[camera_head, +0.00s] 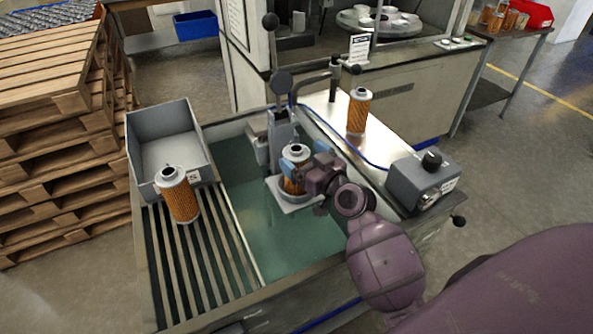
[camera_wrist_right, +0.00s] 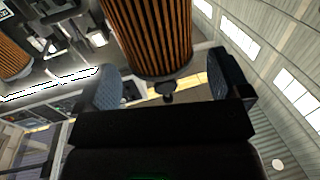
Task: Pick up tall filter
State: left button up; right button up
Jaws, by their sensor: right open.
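One filter (camera_head: 295,172) stands upright in a grey holder (camera_head: 299,206) on the green tray. My right gripper (camera_head: 306,158) is at this filter, open, with a blue-padded finger on either side. In the right wrist view the filter (camera_wrist_right: 150,38) rises between the two pads of the gripper (camera_wrist_right: 166,82); contact cannot be told. A second filter (camera_head: 180,202) stands on the slatted rack at left. A third (camera_head: 358,114) stands on the metal ledge behind. My left gripper is not in view.
A grey open bin (camera_head: 165,122) stands behind the slatted rack (camera_head: 160,262). A lever-like metal fixture (camera_head: 282,125) rises just behind the holder. A grey control box (camera_head: 422,185) with a black knob sits at right. The green tray (camera_head: 285,248) is bare in front.

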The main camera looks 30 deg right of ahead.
jog(key=shift+w+a, duration=0.2)
jog(key=shift+w, duration=1.15)
jog(key=c, duration=1.2)
